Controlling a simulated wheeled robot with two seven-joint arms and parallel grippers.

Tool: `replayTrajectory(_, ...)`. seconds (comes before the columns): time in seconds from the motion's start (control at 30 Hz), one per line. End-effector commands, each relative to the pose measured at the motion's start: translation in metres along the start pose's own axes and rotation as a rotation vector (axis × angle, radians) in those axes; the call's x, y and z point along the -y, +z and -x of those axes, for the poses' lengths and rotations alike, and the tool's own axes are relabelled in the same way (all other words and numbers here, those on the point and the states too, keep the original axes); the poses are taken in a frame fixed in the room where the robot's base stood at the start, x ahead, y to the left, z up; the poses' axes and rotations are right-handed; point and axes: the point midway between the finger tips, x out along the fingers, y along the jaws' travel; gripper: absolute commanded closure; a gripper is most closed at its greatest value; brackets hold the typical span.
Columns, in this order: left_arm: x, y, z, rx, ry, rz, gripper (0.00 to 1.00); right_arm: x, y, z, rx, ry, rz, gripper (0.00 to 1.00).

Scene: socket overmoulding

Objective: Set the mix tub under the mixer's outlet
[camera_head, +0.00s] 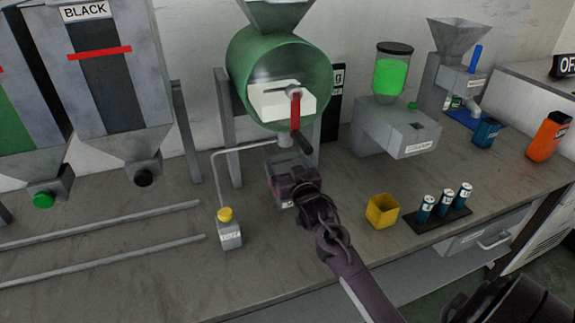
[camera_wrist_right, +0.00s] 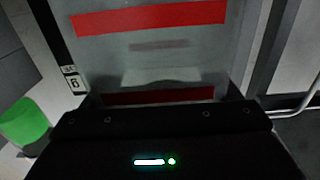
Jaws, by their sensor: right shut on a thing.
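The mixer (camera_head: 243,62) is a green drum with a hopper on top, a white block and a red-handled lever on its front. Its outlet (camera_head: 286,141) is a short spout under the drum. The mix tub (camera_head: 279,166) is a grey see-through box just below the outlet; its red band shows close up in the right wrist view (camera_wrist_right: 150,18). My right gripper (camera_head: 294,185) is shut on the tub's near side and covers part of it. I cannot tell whether the tub's bottom touches the bench. My left gripper is not in view.
A small yellow-capped switch box (camera_head: 230,235) with a bent pipe stands left of the tub. A yellow cup (camera_head: 382,211) and a rack (camera_head: 437,220) of blue cartridges are to the right. A green-filled dispenser (camera_head: 395,125) stands behind them. Bench in front of the switch box is clear.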

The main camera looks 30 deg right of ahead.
Motion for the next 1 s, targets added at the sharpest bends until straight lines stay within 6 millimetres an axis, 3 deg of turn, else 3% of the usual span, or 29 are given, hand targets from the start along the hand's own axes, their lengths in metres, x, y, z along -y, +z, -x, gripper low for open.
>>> replayTrajectory(0.17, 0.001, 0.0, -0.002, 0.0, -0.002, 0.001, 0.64, 0.0, 0.003, 0.0, -0.001, 0.0, 0.0, 0.57)
replayTrajectory(0.2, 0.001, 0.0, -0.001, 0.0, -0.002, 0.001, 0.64, 0.0, 0.003, 0.0, 0.0, 0.0, 0.0, 0.14)
replayTrajectory(0.3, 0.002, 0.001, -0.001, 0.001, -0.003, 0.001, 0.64, 0.0, 0.003, 0.0, 0.0, 0.0, 0.0, 0.01)
replayTrajectory(0.67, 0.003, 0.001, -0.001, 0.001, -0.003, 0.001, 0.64, 0.0, 0.001, 0.006, 0.001, 0.0, 0.0, 0.0)
replayTrajectory(1.0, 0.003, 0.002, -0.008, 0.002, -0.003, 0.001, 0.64, 0.0, 0.002, 0.072, 0.003, 0.0, 0.0, 0.0)
